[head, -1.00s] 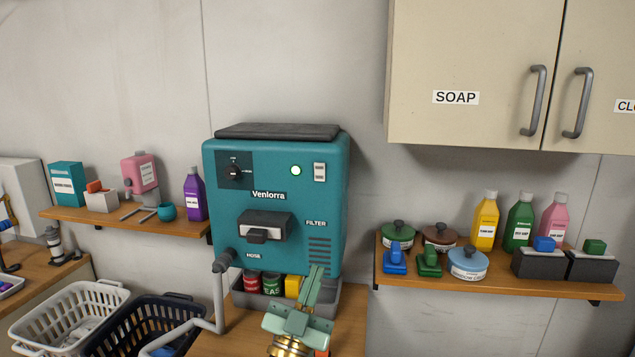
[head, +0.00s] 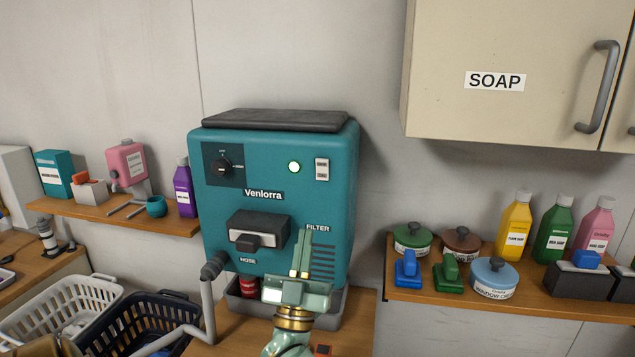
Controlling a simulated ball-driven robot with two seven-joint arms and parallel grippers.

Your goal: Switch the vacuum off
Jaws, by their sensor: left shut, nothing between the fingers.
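The vacuum (head: 220,205) is a teal box marked Venlorra, with a dark lid, standing on a wooden bench. At its upper left is a dark dial (head: 222,167) on a black plate; its small lettering and exact setting are hard to read. A round green lamp (head: 294,167) is lit, beside a pale two-part switch (head: 321,169). My left gripper (head: 302,240) is shut and empty, fingers pointing up, in front of the lower right of the vacuum's face, below the switch and overlapping the vents in the picture. My right gripper is out of view.
A grey hose (head: 209,300) bends down at left. Shelves with bottles and tins flank the vacuum; the right shelf (head: 500,300) is near my gripper's height. A cream cabinet (head: 490,120) hangs at upper right. Baskets (head: 130,320) stand lower left.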

